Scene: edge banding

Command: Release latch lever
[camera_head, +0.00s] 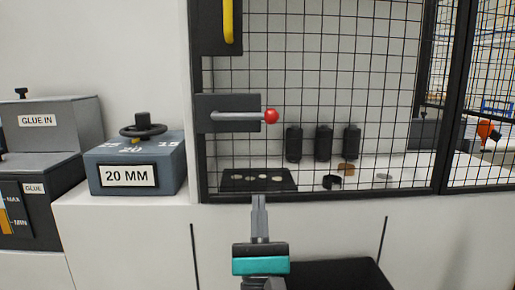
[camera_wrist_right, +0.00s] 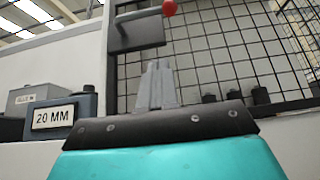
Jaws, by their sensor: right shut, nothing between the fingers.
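The latch lever (camera_head: 236,116) is a grey rod with a red ball knob (camera_head: 271,116) at its right end, mounted on a dark plate on the mesh door's frame. The rod lies horizontal. The red knob also shows at the top of the right wrist view (camera_wrist_right: 169,8), above the fingers. My right gripper (camera_head: 259,199) is shut and empty, pointing up, below the lever and apart from it. Its closed fingers show in the right wrist view (camera_wrist_right: 158,68). My left gripper is not in view.
A black wire mesh door (camera_head: 380,70) with a yellow handle (camera_head: 228,20) stands ahead. Behind it are several black cylinders and a dark tray (camera_head: 240,187). A grey box labelled 20 MM (camera_head: 135,165) with a handwheel stands at left, beside a GLUE IN unit (camera_head: 60,125).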

